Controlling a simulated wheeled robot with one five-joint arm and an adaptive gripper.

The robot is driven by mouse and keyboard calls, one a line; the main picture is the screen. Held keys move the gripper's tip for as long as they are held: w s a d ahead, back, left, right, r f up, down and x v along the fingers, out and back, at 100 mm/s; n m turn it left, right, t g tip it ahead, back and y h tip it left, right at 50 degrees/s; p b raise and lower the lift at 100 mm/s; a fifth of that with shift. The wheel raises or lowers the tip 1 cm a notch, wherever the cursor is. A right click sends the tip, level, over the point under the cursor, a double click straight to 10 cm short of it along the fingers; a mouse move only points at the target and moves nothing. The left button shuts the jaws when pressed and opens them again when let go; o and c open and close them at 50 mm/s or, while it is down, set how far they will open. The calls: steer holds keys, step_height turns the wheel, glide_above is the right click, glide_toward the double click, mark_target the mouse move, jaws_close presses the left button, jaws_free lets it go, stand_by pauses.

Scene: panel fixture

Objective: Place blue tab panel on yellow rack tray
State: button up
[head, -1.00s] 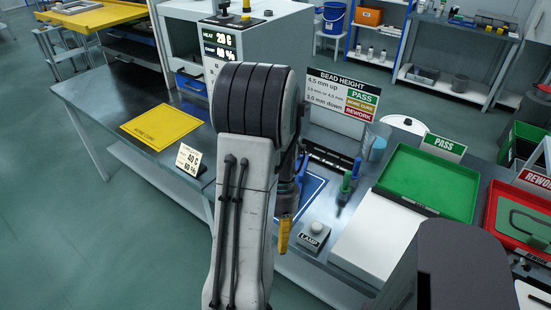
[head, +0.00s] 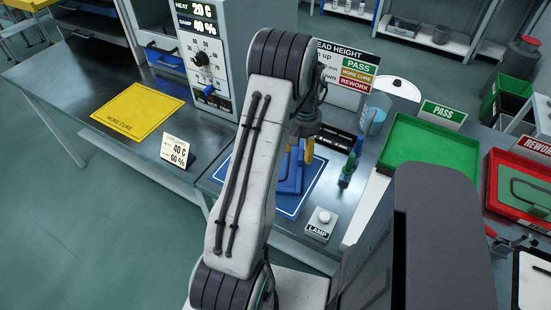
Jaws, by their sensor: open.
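A flat yellow tray marked MORE CURE (head: 137,111) lies empty on the left part of the dark bench. A blue panel (head: 289,183) lies on the blue, white-edged mat (head: 315,186) in the middle of the bench. It is partly hidden behind my arm. My gripper (head: 299,151) points down just above the panel, its yellow fingers partly hidden by my arm link. It is open, and I cannot tell whether it touches the panel.
A grey heat and damp cabinet (head: 215,95) stands behind the mat. A small 40 C sign (head: 177,150), a green bottle (head: 348,168) and a lamp button (head: 322,221) flank the mat. Green PASS tray (head: 430,145) and red REWORK tray (head: 515,190) are right.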

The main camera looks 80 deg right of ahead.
mark_target(302, 157)
steer(key=f, duration=0.3)
steer(key=f+p, duration=0.1)
steer(key=shift+s+d+f, duration=0.15)
steer(key=shift+s+d, duration=0.05)
steer(key=shift+d, duration=0.05)
steer(key=shift+f, duration=0.7)
jaws_close()
